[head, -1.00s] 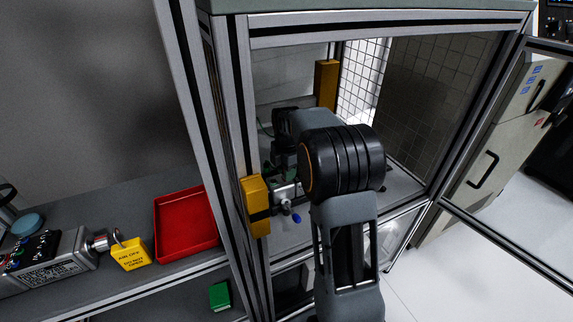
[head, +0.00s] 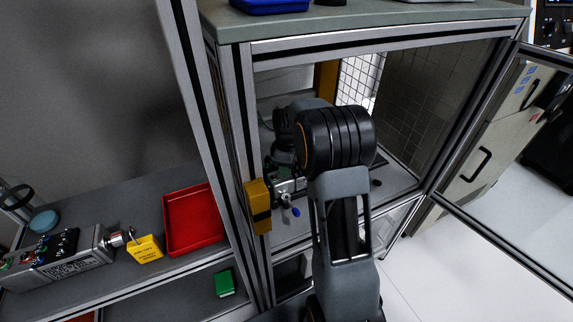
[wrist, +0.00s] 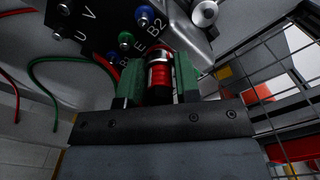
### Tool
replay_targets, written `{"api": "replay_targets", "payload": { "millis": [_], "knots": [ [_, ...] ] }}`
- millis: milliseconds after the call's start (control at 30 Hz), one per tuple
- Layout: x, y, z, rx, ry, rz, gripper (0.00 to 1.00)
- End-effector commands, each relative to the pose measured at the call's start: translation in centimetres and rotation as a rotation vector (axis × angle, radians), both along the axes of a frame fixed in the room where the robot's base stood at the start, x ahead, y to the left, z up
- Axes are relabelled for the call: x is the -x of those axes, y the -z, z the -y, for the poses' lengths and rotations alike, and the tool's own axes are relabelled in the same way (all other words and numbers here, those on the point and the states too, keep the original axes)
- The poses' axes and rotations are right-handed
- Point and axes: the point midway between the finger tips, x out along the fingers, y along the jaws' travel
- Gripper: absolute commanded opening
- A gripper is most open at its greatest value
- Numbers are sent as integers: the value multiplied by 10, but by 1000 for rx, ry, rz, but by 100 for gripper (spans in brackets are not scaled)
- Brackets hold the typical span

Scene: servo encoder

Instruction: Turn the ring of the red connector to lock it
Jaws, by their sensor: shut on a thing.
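The red connector (wrist: 160,84) shows in the wrist view as a red body with a silvery metal ring (wrist: 159,56). My gripper (wrist: 160,72) has two green fingers, one on each side of the connector, and is shut on it. The connector sits at the lower edge of a dark panel (wrist: 99,28) with white letters. Whether the ring is turned cannot be told. In the head view my arm reaches into the framed enclosure and hides the connector.
A blue connector (wrist: 143,14) and a green connector (wrist: 126,40) sit close to the fingers. A green cable (wrist: 37,78) hangs at left. Wire mesh (wrist: 262,62) stands at right. The enclosure's yellow block (head: 257,205) and frame post (head: 235,120) border my arm.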

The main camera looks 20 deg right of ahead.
Motion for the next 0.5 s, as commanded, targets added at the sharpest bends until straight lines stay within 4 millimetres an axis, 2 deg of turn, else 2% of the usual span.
{"api": "replay_targets", "payload": {
  "millis": [500],
  "knots": [
    [-1,-1,1,1,91,3,7]
  ]
}}
